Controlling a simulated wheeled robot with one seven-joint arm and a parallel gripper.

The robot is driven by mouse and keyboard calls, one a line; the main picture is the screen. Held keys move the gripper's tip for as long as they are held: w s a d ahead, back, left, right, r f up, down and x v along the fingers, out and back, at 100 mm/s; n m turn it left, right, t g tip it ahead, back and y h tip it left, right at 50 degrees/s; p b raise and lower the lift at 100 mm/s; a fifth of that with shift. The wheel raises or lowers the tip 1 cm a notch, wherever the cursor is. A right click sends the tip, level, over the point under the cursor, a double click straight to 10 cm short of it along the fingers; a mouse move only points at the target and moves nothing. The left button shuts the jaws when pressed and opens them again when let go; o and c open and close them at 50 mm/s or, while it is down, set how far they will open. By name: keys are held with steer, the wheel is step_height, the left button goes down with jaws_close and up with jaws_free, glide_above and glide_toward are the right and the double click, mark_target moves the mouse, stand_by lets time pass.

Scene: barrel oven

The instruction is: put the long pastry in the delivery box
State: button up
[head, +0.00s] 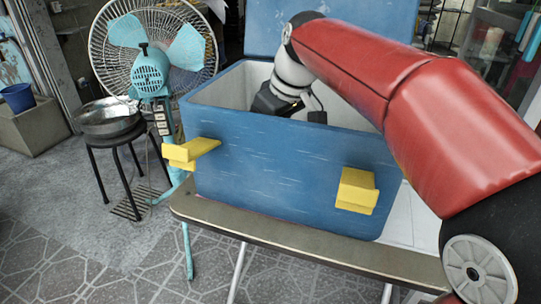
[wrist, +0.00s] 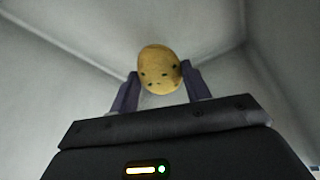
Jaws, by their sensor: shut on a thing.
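The delivery box (head: 270,150) is a large blue chest with a pale inside, its lid raised at the back. It stands on a table in the head view. My arm reaches over its right side, and my gripper is down inside it, with the fingertips hidden behind the front wall. In the wrist view my gripper (wrist: 158,80) is shut on the long pastry (wrist: 158,66), a golden-brown piece with dark specks, seen end-on. The box's pale inner walls (wrist: 60,70) surround it. I cannot tell whether the pastry touches the box floor.
The box has two yellow latches (head: 190,152) on its front. The narrow table (head: 300,248) bears the box. A teal fan (head: 150,70) and a stool (head: 115,150) with a metal pan (head: 105,118) stand to the left. The tiled floor in front is clear.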

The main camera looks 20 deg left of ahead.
steer(key=shift+f+b, duration=0.35)
steer(key=shift+f, duration=2.25)
steer(key=shift+f, duration=0.2)
steer(key=o, duration=1)
steer(key=shift+r, duration=0.1)
steer(key=shift+c, duration=0.2)
steer(key=p+v, duration=0.1)
steer(key=v, duration=1.1)
steer(key=shift+s, duration=0.1)
